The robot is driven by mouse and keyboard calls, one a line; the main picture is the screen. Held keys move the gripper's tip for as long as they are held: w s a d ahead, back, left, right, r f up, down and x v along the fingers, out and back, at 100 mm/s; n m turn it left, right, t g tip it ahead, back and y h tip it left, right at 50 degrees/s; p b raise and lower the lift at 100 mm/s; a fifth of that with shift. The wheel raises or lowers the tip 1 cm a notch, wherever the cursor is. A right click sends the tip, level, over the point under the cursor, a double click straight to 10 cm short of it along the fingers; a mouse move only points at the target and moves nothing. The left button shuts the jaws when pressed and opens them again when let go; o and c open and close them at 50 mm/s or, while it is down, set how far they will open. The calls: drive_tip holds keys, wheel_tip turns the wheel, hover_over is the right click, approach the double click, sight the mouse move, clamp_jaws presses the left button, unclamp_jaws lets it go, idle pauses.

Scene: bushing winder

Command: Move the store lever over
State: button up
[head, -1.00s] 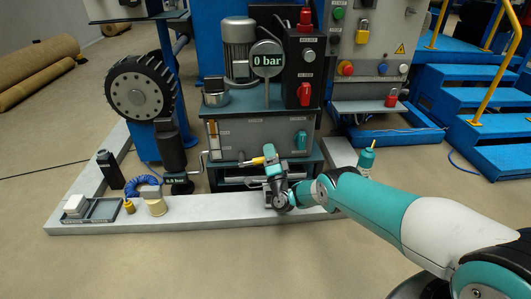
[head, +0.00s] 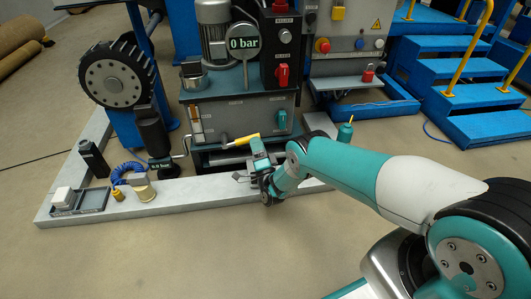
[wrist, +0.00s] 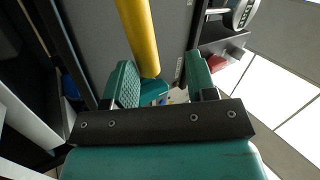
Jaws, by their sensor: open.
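A lever with a long yellow grip (head: 241,141) sticks out at the front of the grey hydraulic cabinet (head: 232,112); I cannot read a label that names it the store lever. My gripper (head: 254,140) is at the right end of this yellow grip. In the wrist view my gripper (wrist: 160,78) is open, and the yellow grip (wrist: 139,35) runs down from the top edge to between its teal fingers. I cannot tell whether they touch it. A teal handle (head: 281,120) is on the cabinet's right front, and a red handle (head: 282,75) is on the black panel above.
A round gauge reads 0 bar (head: 244,43). A hand pump (head: 153,132) with a 0.0 bar display stands left. A tray (head: 95,202), a blue hose coil (head: 127,172) and small parts lie on the pale plinth. A teal bottle (head: 345,132) stands right. Open floor lies in front.

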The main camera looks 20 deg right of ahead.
drive_tip(key=s+p, duration=0.8)
drive_tip(key=s, duration=0.1)
drive_tip(key=shift+s+a, duration=0.15)
drive_tip(key=shift+s, duration=0.05)
